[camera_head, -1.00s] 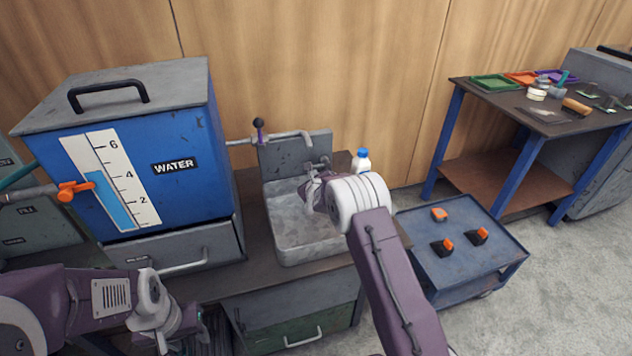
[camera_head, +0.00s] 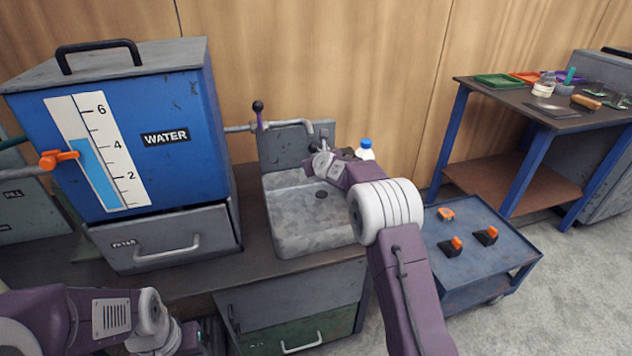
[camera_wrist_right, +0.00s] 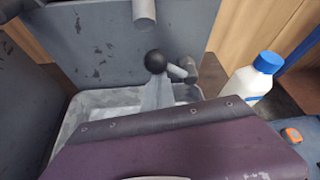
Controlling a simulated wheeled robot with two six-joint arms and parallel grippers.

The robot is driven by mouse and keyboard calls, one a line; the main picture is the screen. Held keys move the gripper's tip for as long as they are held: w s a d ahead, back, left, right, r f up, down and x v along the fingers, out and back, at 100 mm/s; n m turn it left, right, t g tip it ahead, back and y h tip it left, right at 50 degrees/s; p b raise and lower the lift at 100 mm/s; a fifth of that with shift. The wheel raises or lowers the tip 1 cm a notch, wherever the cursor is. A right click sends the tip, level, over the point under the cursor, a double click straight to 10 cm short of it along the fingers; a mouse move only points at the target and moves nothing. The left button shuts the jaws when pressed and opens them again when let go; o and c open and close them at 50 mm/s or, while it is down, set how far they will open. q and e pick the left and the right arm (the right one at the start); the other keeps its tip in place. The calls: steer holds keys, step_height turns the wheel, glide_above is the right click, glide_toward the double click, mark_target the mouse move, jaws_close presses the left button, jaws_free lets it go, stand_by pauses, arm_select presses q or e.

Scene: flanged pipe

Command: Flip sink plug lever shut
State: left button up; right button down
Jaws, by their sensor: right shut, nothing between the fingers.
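The plug lever shows in the right wrist view as a black ball knob (camera_wrist_right: 155,60) with a short grey arm and pivot (camera_wrist_right: 184,71) at the sink's back wall. My right gripper (camera_head: 318,163) is over the back of the grey sink (camera_head: 290,225), just below the spout. In the right wrist view its closed grey fingers (camera_wrist_right: 157,88) point at the knob, their tips at or very near it; I cannot tell if they touch. The gripper hides most of the lever in the head view. The drain (camera_head: 321,194) is a dark spot. My left gripper (camera_head: 197,338) is low at the bottom edge, its fingers unclear.
The spout (camera_head: 292,123) hangs above the lever, with a black-knobbed tap handle (camera_head: 258,108) to its left. A white bottle with a blue cap (camera_head: 365,150) stands right of the gripper. The blue water tank (camera_head: 180,120) is left of the sink. A low blue cart (camera_head: 470,270) is at right.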

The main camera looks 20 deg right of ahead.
arm_select(q)
step_height(320, 180, down, 5)
steer(key=b, duration=0.4)
steer(key=shift+d+r+p, duration=0.15)
steer(key=shift+r+p, duration=1.35)
steer(key=shift+p, duration=0.15)
steer(key=shift+d+r+p, duration=0.1)
steer(key=shift+r+p, duration=1.35)
steer(key=shift+p, duration=0.2)
arm_select(e)
steer(key=shift+w+d+r+m+t+y, duration=0.15)
steer(key=shift+d+r+m+y, duration=0.5)
steer(key=shift+m+y, duration=0.75)
steer(key=shift+s+d+r+m+t+y, duration=0.1)
steer(key=shift+d+r+m+t+y, duration=0.1)
steer(key=shift+d+r+m+y, duration=1.05)
steer(key=shift+w+d+m+t+y, duration=0.15)
steer(key=shift+m+y, duration=0.8)
steer(key=shift+m, duration=1)
steer(key=shift+s+a, duration=0.1)
steer(key=shift+f, duration=0.1)
